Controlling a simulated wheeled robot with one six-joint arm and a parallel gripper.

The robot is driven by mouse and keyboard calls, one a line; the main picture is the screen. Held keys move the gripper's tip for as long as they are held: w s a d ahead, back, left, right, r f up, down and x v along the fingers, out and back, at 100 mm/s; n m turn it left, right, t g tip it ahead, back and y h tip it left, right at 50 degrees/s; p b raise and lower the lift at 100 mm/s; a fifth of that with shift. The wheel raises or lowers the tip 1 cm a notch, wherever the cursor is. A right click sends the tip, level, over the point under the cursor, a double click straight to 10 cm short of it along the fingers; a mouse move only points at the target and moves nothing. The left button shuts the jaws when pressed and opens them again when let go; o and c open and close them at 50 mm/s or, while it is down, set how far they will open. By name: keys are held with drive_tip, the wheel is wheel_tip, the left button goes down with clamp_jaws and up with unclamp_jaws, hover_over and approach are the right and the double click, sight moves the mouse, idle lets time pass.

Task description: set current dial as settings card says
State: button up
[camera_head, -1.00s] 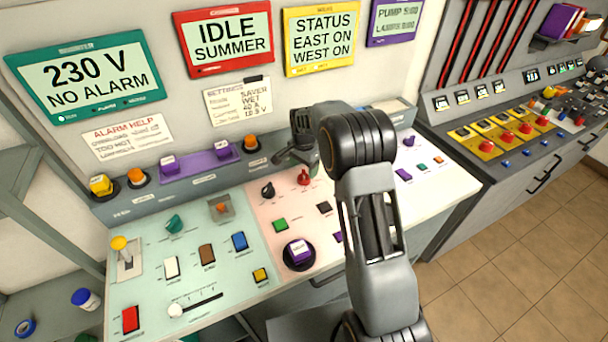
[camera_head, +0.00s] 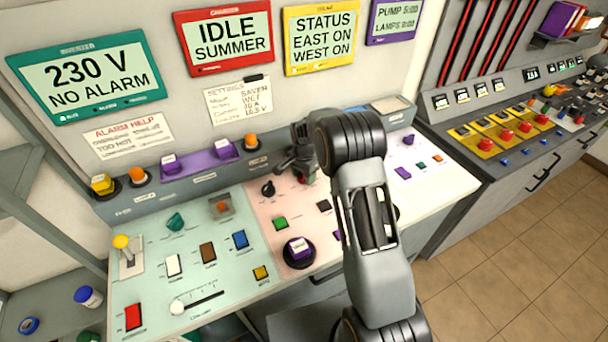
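The settings card (camera_head: 238,99) is on the wall above the console. Its handwriting is small; one line appears to start "Current", and its value looks like 10 A or 40 A, unclear. On the pink panel (camera_head: 262,218) are a black knob (camera_head: 268,188) and a red knob (camera_head: 303,180). I cannot read their labels, so I cannot tell which is the current dial.
The black knob stands just left of my gripper. The raised back ledge (camera_head: 200,181) carries several buttons. My forearm covers the panel's right part.

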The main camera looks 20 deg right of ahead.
drive_tip(key=c, duration=0.5)
drive_tip(key=shift+n+b, duration=0.3)
drive_tip(key=shift+f+n+b, duration=0.1)
drive_tip(key=shift+n+b, duration=0.5)
drive_tip(key=shift+n, duration=0.4)
drive_tip(key=n+b, duration=0.2)
drive_tip(key=n, duration=0.2)
drive_tip(key=shift+n, duration=0.3)
drive_tip(key=n+b, duration=0.1)
drive_tip(key=n, duration=0.4)
drive_tip(key=n+b, duration=0.1)
drive_tip(key=n, duration=0.4)
drive_tip(key=shift+n, duration=0.5)
